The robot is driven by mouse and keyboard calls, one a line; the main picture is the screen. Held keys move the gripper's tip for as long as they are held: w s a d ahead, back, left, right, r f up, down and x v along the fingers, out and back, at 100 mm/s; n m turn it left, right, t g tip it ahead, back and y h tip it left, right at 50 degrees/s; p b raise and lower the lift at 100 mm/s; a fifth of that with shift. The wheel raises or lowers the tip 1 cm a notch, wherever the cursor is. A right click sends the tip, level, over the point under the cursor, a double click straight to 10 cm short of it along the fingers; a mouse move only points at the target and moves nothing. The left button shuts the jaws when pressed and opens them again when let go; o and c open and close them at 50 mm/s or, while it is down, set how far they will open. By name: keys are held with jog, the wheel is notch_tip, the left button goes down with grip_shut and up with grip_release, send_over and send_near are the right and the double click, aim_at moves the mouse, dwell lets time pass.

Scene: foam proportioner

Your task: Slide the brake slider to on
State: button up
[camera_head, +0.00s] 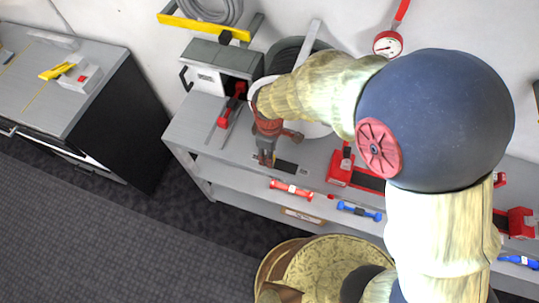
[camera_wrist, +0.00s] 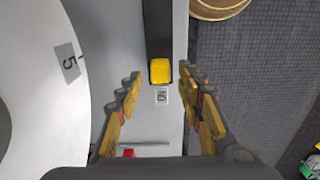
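A yellow slider knob (camera_wrist: 160,71), likely the brake slider, sits at the near end of a dark straight track (camera_wrist: 158,28) in the wrist view. A small white label (camera_wrist: 162,95) with dark letters lies just below the knob; I cannot read it surely. My gripper (camera_wrist: 160,76) is open, with one finger on each side of the knob and a gap on both sides. In the head view my gripper (camera_head: 266,160) points down over the bench beside a dark slot (camera_head: 285,167); the knob is hidden there.
A large white dial or drum (camera_wrist: 40,90) marked 5 stands close on the left in the wrist view. A red lever (camera_head: 231,104), red blocks (camera_head: 340,168), a red bar (camera_head: 291,190) and a blue bar (camera_head: 359,211) are around the grey bench (camera_head: 200,140). A round basket-like thing (camera_head: 325,262) stands in front.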

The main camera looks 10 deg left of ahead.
notch_tip(320, 180, up, 10)
jog(key=shift+f, duration=0.15)
dwell(0.7)
